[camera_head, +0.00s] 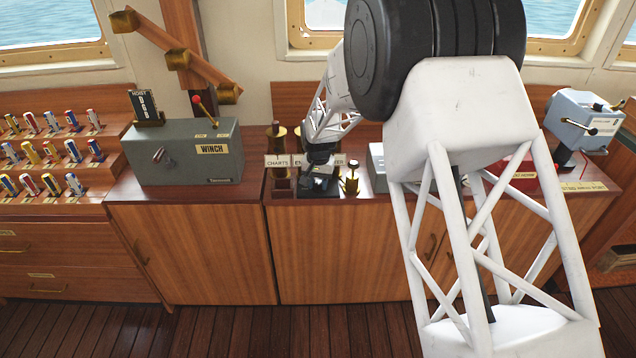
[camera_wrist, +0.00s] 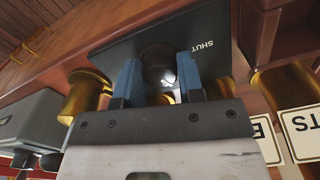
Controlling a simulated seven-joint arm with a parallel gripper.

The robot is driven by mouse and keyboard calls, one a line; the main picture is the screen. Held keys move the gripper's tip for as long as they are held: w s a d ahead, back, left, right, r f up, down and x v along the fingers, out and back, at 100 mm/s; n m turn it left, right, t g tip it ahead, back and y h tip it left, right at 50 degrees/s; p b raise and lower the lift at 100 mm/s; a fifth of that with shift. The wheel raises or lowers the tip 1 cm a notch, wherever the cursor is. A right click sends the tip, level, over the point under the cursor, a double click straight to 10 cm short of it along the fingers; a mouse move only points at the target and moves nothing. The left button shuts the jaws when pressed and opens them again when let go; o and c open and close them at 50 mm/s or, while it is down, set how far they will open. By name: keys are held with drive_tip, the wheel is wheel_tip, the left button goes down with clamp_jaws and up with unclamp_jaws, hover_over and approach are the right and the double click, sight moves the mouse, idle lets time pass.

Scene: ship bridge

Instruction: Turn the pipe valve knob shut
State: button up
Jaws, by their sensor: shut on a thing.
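In the wrist view, the dark round pipe valve knob (camera_wrist: 158,62) sits on a black plate (camera_wrist: 215,28) marked SHUT, with the lettering upside down in this view. My gripper (camera_wrist: 159,76) has its two blue fingers on either side of the knob and is shut on it. Brass pipe parts (camera_wrist: 85,98) show beside and below the plate. In the head view, my gripper (camera_head: 318,184) is low over the wooden counter, between the labels. The knob is hidden there behind my gripper and arm.
A grey WINCH box (camera_head: 190,158) with a red-tipped lever stands to the left. A CHARTS label (camera_head: 277,161) and a small brass fitting (camera_head: 351,180) are close to my gripper. A red box (camera_head: 518,178) and a blue-grey lever box (camera_head: 586,112) stand to the right.

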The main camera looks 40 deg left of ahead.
sight(319, 183)
drive_tip(key=n, duration=0.6)
drive_tip(key=shift+n, duration=0.3)
drive_tip(key=n, duration=0.6)
drive_tip(key=shift+w, duration=0.1)
drive_tip(key=shift+r+n, duration=0.1)
drive_tip(key=shift+n, duration=0.2)
drive_tip(key=o, duration=0.9)
drive_tip(key=shift+r, duration=3.85)
